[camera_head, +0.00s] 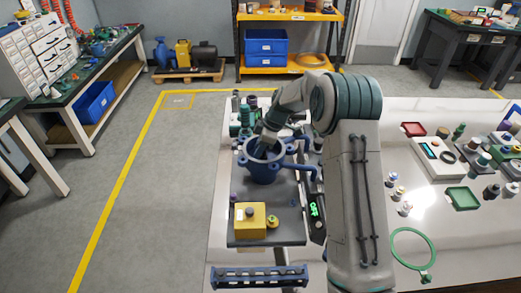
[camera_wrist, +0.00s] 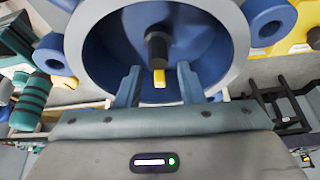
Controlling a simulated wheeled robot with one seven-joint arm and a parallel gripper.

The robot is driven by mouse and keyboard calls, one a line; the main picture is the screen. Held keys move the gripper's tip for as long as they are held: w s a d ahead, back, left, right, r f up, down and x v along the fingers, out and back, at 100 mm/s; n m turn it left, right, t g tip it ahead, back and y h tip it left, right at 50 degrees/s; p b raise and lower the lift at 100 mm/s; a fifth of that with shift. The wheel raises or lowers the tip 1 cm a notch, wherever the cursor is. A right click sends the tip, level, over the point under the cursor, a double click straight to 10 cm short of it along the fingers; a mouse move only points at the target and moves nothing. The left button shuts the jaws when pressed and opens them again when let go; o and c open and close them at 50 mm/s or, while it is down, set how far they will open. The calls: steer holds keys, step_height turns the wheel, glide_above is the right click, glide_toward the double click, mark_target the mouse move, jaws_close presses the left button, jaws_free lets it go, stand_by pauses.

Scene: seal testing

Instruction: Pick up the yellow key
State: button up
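A small yellow piece, likely the yellow key (camera_wrist: 159,80), shows in the wrist view below a black cylinder (camera_wrist: 158,46) inside a round blue vessel with a grey rim (camera_wrist: 236,40). My gripper (camera_wrist: 159,75) is open, its two blue-grey fingers on either side of the yellow piece with clear gaps. In the head view my gripper (camera_head: 264,150) points down into the mouth of the blue vessel (camera_head: 264,174), which hides the fingertips and the yellow piece. I cannot tell how deep the fingers are relative to it.
The vessel stands on a dark plate (camera_head: 285,212) on the white table. A yellow box (camera_head: 250,221) with a knob stands in front of it. Blue pipe fittings (camera_head: 302,168) are close on its right. A blue rack (camera_head: 259,278) lies at the front edge.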

steer(key=shift+c, duration=0.3)
jaws_close()
